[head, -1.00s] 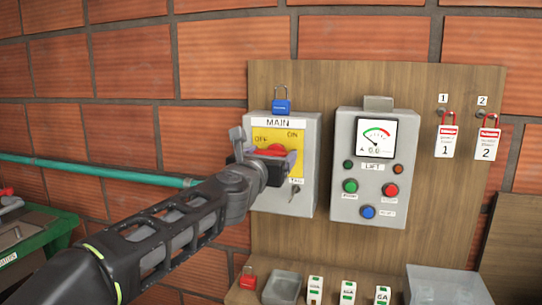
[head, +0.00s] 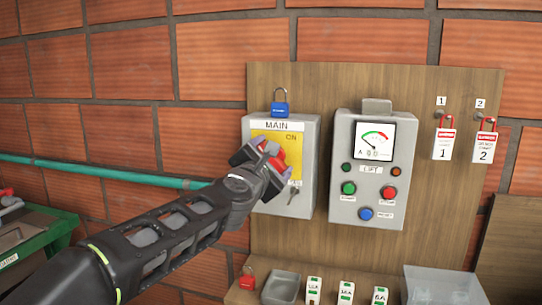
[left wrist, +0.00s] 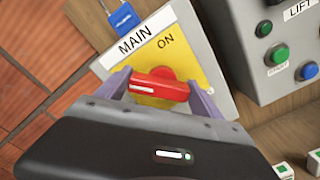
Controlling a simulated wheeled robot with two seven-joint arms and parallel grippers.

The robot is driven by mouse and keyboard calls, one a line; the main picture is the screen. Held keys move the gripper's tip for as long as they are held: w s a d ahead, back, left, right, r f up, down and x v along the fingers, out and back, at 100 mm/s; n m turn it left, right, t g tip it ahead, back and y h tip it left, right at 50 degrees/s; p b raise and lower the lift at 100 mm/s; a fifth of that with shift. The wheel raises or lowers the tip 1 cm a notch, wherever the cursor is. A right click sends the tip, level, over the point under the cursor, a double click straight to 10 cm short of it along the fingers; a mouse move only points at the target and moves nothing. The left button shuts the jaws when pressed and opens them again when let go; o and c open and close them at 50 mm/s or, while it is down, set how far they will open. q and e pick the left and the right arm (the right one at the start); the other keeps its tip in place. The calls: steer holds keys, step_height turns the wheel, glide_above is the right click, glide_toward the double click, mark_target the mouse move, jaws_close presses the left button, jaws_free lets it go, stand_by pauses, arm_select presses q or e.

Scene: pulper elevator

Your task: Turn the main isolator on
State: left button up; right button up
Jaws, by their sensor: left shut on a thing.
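The main isolator is a grey box (head: 306,150) with a yellow plate (head: 292,140) marked MAIN and ON. Its red handle (head: 272,149) sits on the plate, tilted down to the right. My left gripper (head: 263,156) is shut on the handle, with one finger at each end of it in the left wrist view (left wrist: 158,88). The gripper hides the OFF mark and part of the plate. A blue padlock (head: 280,109) hangs at the top of the box, apart from the handle. A key (head: 293,196) shows low on the box. My right gripper is not in view.
A grey lift panel (head: 345,205) with a gauge and buttons stands close to the right of the isolator. Two red-and-white tags (head: 444,143) hang further right. Below are a red padlock (head: 247,279), a grey tray (head: 281,288) and several small labelled blocks.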

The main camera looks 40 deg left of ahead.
arm_select(q)
steer(key=m+p, duration=0.1)
steer(key=m, duration=0.3)
steer(key=shift+d+m, duration=0.15)
steer(key=shift+m, duration=0.25)
steer(key=shift+w+f+m+p, duration=0.1)
steer(key=shift+f+m+p, duration=0.1)
steer(key=shift+m, duration=0.8)
steer(key=shift+f+m+p, duration=0.1)
steer(key=shift+m+p, duration=0.1)
steer(key=shift+m, duration=0.8)
steer(key=shift+d, duration=0.1)
steer(key=o, duration=1.4)
steer(key=shift+c, duration=0.2)
steer(key=shift+r, duration=0.1)
steer(key=v, duration=0.8)
